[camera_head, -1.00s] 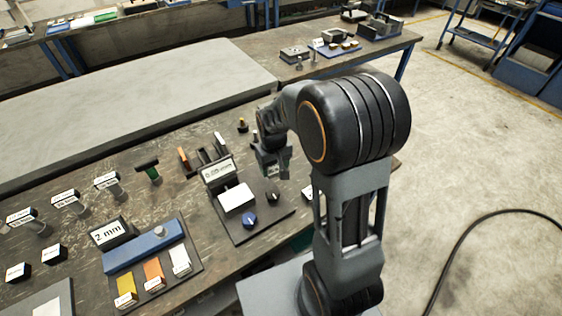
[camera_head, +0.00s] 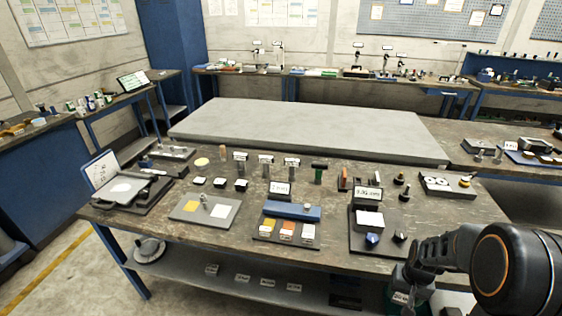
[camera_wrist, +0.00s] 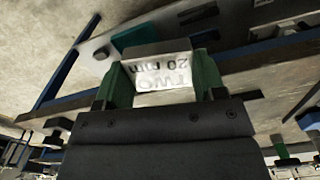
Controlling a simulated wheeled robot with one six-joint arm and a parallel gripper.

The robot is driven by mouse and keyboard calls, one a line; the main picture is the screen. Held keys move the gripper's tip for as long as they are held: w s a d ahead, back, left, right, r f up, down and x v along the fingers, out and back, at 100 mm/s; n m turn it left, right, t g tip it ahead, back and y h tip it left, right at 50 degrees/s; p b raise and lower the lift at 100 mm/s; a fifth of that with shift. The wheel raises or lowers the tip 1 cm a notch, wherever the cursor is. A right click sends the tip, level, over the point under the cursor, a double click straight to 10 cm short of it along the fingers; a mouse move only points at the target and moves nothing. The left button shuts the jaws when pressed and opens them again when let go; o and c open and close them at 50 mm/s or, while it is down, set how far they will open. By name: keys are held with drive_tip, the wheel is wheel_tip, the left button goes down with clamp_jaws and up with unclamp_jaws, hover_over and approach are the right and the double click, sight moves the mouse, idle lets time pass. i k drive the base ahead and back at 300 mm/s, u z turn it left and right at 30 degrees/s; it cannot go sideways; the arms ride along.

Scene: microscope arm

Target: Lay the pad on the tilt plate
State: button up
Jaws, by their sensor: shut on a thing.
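My gripper (camera_wrist: 163,80) has green fingers and is shut on a pale block (camera_wrist: 162,72) marked "TWO 20 mm", upside down in the wrist view. In the head view my gripper (camera_head: 408,280) is at the lower right, by the bench's front edge; a small white label shows at its end. I cannot tell whether the held block is the pad. A white plate (camera_head: 369,221) sits on a dark base with a readout and two knobs, to the left of my gripper. A tilted panel (camera_head: 101,168) stands at the far left. I cannot tell which is the tilt plate.
A blue fixture (camera_head: 293,211) with yellow, orange and white blocks stands mid-bench. Left of it is a grey tray (camera_head: 190,217) with yellow and white squares. Small labelled posts stand behind. A large grey slab (camera_head: 300,127) lies behind the bench. Floor is clear at lower left.

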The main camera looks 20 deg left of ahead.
sight(129, 181)
drive_tip(key=u, duration=0.4)
drive_tip(key=k, duration=0.65)
drive_tip(key=u, duration=1)
drive_tip(key=k, duration=0.75)
drive_tip(key=u, duration=1.45)
drive_tip(key=i, duration=1.45)
drive_tip(key=u, duration=0.5)
drive_tip(key=i, duration=1.6)
drive_tip(key=z, duration=1.15)
drive_tip(key=i, duration=0.85)
drive_tip(key=z, duration=1.05)
